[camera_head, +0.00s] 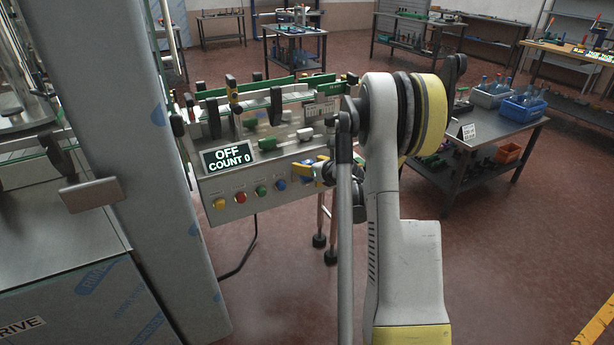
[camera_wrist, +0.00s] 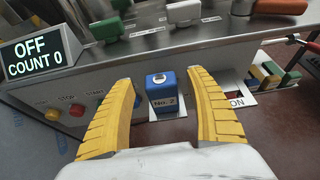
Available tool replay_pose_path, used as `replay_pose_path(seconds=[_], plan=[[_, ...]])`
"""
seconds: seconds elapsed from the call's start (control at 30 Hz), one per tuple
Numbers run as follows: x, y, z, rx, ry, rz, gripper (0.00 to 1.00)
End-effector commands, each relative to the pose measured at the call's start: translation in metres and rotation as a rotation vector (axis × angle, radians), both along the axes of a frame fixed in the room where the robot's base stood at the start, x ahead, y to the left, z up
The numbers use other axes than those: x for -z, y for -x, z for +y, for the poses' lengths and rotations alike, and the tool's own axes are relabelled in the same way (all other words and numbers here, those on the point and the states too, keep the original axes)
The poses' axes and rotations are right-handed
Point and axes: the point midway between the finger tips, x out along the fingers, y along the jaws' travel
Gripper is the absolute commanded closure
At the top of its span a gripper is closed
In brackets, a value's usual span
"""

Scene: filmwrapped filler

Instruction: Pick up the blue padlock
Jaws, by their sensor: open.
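The blue padlock (camera_wrist: 162,97) shows in the wrist view as a small block labelled "No. 2", at the front panel of the machine. A pale round spot shows on its top. My gripper (camera_wrist: 161,77) is open, with one yellow finger on each side of the padlock. Gaps show between the padlock and both fingers, so it is not gripped. In the head view my gripper (camera_head: 304,170) is at the right end of the panel, partly hidden by my arm. I cannot clearly make out the padlock there.
The machine's panel (camera_head: 248,208) carries coloured buttons and an "OFF COUNT 0" display (camera_head: 227,158). A white plate marked "ON" (camera_wrist: 243,101) is beside the right finger. A tall steel column (camera_head: 120,130) stands at left. A workbench (camera_head: 470,145) with blue bins stands at right, with open floor before it.

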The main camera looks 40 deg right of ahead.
Motion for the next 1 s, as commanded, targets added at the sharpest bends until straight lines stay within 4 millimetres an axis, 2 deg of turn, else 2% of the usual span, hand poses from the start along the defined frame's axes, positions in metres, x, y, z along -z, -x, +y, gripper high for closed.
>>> replay_pose_path(seconds=[0.1, 0.33, 0.37, 0.53, 0.7, 1.0], plan=[[0.0044, -0.0094, -0.0023, 0.000, 0.000, 0.000, 0.35], [0.0033, -0.0103, -0.0027, 0.001, 0.001, 0.000, 0.35], [0.0033, -0.0103, -0.0027, 0.001, 0.001, 0.000, 0.43], [0.0034, -0.0101, -0.0028, 0.001, 0.001, 0.000, 0.95], [0.0033, -0.0101, -0.0027, 0.001, 0.001, 0.000, 1.00], [-0.0027, -0.0099, -0.0027, 0.001, 0.001, 0.000, 1.00]])
